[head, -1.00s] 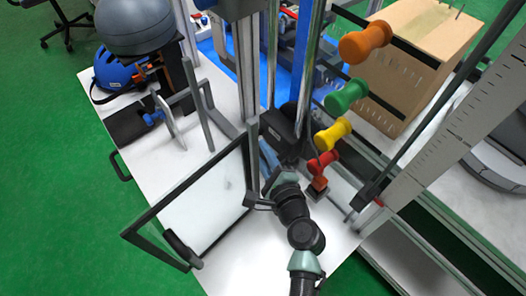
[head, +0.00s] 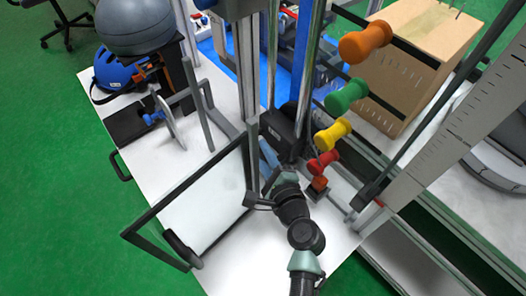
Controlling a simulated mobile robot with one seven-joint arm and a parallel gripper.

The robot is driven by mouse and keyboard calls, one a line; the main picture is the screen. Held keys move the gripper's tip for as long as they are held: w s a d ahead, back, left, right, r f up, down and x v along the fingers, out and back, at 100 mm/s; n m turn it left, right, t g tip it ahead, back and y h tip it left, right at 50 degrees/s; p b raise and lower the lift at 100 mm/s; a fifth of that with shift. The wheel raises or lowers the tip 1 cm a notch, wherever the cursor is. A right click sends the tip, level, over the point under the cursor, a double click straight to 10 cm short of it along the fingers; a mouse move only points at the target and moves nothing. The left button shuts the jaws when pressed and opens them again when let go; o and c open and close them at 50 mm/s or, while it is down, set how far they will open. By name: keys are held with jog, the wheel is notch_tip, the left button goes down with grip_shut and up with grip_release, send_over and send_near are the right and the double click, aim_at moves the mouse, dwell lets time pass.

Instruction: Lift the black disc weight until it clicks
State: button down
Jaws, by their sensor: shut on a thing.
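The black disc weight (head: 280,124) is a dark, rounded block between the upright metal rails of the drop tower (head: 248,65), low on the tower. My arm reaches up from the bottom of the head view. My gripper (head: 268,155) is at the near side of the weight, shut on it. The fingertips and the exact contact are small and partly hidden by the wrist and the dark parts around them. The clicking catch cannot be made out.
A clear panel in a dark frame (head: 192,192) stands open left of my arm. Orange, green, yellow and red knobs (head: 346,96) line the right side. A grey dome headform (head: 135,25) and blue helmet (head: 115,72) are at the back left. The white table (head: 240,262) is bare near my arm.

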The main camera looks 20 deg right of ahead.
notch_tip(320, 180, up, 36)
jog(key=p, duration=3.3)
jog(key=shift+w, duration=0.15)
jog(key=shift+d+f, duration=0.1)
jog(key=c, duration=0.8)
grip_release()
jog(key=shift+f, duration=0.15)
jog(key=shift+s+f, duration=0.15)
jog(key=shift+s, duration=0.05)
jog(key=shift+s, duration=0.1)
